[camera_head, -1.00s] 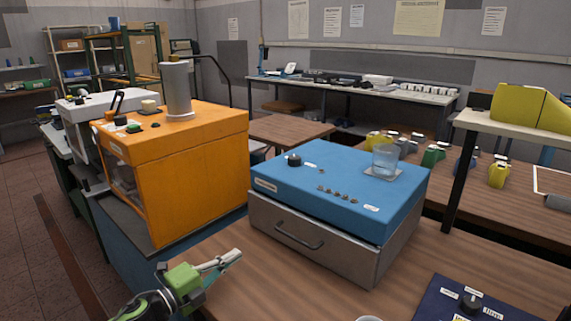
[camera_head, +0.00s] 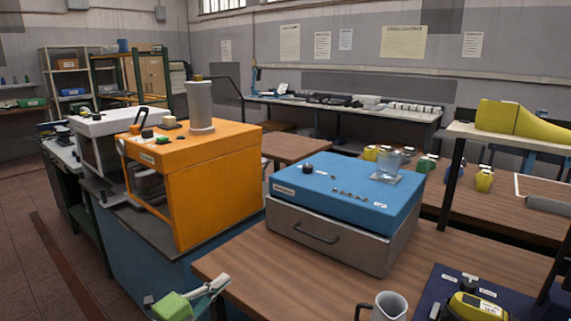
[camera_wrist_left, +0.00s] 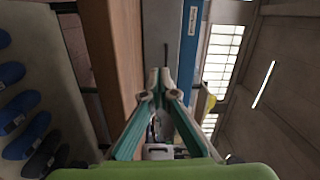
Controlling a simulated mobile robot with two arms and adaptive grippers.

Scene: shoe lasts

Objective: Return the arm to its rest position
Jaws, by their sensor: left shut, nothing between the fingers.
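My left gripper (camera_head: 216,286) is at the bottom of the head view, left of centre, beside the near left edge of the wooden table (camera_head: 330,288). Its green body is partly cut off by the frame's lower edge. In the left wrist view its two fingers (camera_wrist_left: 159,74) come together at the tips and hold nothing. My right gripper is in neither current view.
An orange machine (camera_head: 215,185) stands left of the table. A blue-topped box (camera_head: 335,185) with a drawer and a glass cup (camera_head: 388,165) sits on it. A metal mug (camera_head: 388,306) and a yellow device (camera_head: 472,306) are at the near right. Blue shoe lasts (camera_wrist_left: 22,108) show in the wrist view.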

